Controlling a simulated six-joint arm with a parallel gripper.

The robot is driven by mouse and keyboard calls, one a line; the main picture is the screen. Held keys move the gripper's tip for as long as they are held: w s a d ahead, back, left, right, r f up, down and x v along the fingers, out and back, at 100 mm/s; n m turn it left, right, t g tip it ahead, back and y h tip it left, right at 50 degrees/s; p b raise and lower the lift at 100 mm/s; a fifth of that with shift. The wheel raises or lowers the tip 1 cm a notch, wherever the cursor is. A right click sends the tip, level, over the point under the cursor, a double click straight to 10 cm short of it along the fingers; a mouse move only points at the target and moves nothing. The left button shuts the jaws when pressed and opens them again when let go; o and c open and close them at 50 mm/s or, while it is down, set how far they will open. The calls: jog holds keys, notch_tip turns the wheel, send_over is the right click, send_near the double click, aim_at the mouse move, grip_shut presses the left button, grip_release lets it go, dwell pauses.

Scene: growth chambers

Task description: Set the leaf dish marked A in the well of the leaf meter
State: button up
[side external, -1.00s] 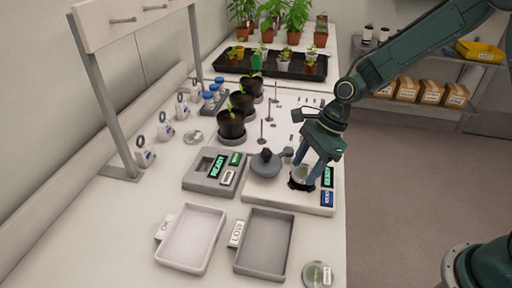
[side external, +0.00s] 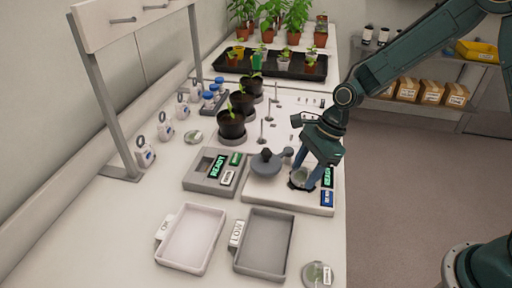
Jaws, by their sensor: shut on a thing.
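My gripper (side external: 306,177) points down at the right side of the leaf meter (side external: 285,197), shut on a small round dish (side external: 299,175) with pale green content. The dish is at the meter's dark round well (side external: 298,187), which it and the fingers partly hide. I cannot tell whether the dish touches the well's bottom. No letter is readable on it. The meter's round grey lid (side external: 266,167) with a dark knob lies to the left of the well. A green display (side external: 328,177) and a blue label (side external: 327,198) sit at the meter's right edge.
Other leaf dishes lie at the bench front (side external: 317,274) and back left (side external: 193,137). A white tray (side external: 190,268) and a grey tray (side external: 262,274) stand in front. A READY box (side external: 204,187) is left of the meter. Potted seedlings (side external: 231,125) and thin posts stand behind.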

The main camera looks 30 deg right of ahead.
jog(key=shift+f, duration=0.1)
jog(key=o, duration=1)
jog(key=shift+c, duration=0.2)
jog(key=shift+o, duration=0.7)
jog(key=shift+d+r, duration=0.1)
jog(key=shift+r, duration=0.25)
jog(key=v, duration=1.3)
jog(key=shift+s+r, duration=0.15)
